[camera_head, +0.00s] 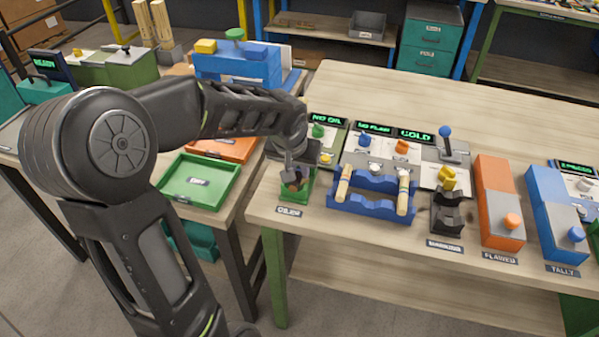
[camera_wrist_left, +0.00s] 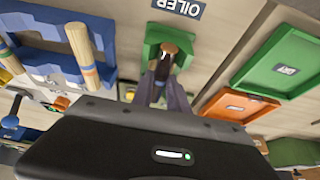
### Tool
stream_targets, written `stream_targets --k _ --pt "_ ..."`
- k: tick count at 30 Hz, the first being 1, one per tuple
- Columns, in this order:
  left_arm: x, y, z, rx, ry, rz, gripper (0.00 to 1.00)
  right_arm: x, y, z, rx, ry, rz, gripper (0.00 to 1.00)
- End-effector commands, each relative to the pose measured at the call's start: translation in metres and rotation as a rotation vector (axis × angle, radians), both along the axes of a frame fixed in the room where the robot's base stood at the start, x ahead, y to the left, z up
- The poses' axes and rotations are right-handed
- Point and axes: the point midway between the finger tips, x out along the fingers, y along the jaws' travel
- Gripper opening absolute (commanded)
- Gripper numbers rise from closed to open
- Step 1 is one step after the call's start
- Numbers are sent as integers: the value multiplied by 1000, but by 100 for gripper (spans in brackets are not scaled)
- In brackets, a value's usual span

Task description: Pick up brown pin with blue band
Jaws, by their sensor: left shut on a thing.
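My left gripper (camera_head: 293,172) points down over the small green oiler box (camera_head: 311,186) at the table's front left corner. It is shut on a brown pin, whose dark brown end (camera_wrist_left: 168,48) shows beyond the fingers (camera_wrist_left: 165,82) in the left wrist view, inside the green oiler (camera_wrist_left: 184,38). The fingers hide most of this pin, and I cannot see a blue band on it. Two pale wooden pins (camera_head: 343,184) (camera_head: 404,194) lie across the blue rack (camera_head: 372,205) to the right. My right gripper is not in view.
Green (camera_head: 201,181) and orange (camera_head: 226,147) trays lie on the left table. Right of the rack are a dark stand (camera_head: 447,216), an orange box (camera_head: 497,200) and a blue box (camera_head: 555,214). Display panels line the back. The table's far right surface is clear.

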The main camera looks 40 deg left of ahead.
Motion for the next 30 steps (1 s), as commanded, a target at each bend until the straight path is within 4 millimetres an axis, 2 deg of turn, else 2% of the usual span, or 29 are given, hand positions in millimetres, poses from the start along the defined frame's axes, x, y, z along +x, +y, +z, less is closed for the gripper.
stream_targets --k 13,17,20,30 --pt "0 0 0 0 0 0 0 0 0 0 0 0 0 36" --pt "1 0 7 2 -2 0 0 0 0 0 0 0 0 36" --pt "1 0 19 2 -4 1 0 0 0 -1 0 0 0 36" --pt "1 0 82 0 -4 0 0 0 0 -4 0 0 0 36"
